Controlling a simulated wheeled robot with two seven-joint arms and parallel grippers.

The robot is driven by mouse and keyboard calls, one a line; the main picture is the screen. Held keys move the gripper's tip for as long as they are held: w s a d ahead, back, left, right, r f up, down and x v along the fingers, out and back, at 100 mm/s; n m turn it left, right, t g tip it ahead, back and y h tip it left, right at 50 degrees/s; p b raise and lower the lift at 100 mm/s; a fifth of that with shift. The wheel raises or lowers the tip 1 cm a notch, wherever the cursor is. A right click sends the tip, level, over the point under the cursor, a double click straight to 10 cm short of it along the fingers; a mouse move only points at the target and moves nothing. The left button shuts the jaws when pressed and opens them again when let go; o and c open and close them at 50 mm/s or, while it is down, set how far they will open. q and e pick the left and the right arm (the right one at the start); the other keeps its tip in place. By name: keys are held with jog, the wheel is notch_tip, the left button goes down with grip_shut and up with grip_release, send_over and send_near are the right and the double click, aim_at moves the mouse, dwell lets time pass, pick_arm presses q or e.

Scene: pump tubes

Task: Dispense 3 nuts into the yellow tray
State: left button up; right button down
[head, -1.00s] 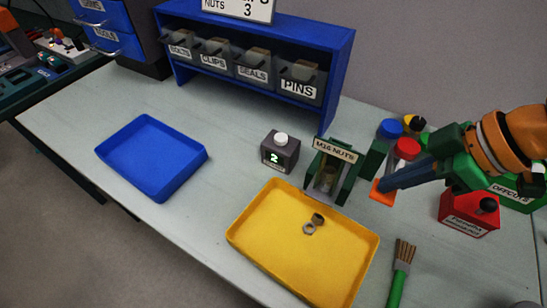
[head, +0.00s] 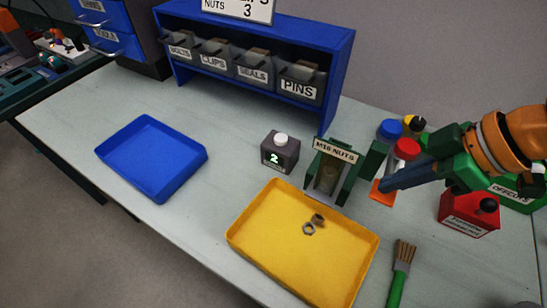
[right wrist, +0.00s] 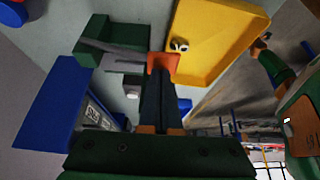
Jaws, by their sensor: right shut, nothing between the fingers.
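The yellow tray (head: 270,255) lies at the front middle of the table, with two nuts (head: 313,224) close together inside it. The green dispenser labelled M16 NUTS (head: 336,151) stands upright just behind the tray. The small dark counter box (head: 279,152) left of it shows 2. My left gripper is not in view.
A blue tray (head: 150,160) lies at left. A blue rack (head: 340,60) with labelled bins stands behind. Blue- and red-capped bottles (head: 407,149), a red box (head: 468,222) and a green OFFCUTS box (head: 519,198) crowd the right. A green-handled brush (head: 398,285) lies right of the yellow tray.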

aim_at(392, 194)
dwell(0.3)
notch_tip(392, 194, down, 4)
jog(key=b, duration=0.3)
notch_tip(392, 194, up, 11)
jog(key=p, duration=1.1)
jog(key=shift+f+p, duration=0.1)
jog(key=shift+p, duration=0.3)
jog(key=shift+f+b, duration=0.3)
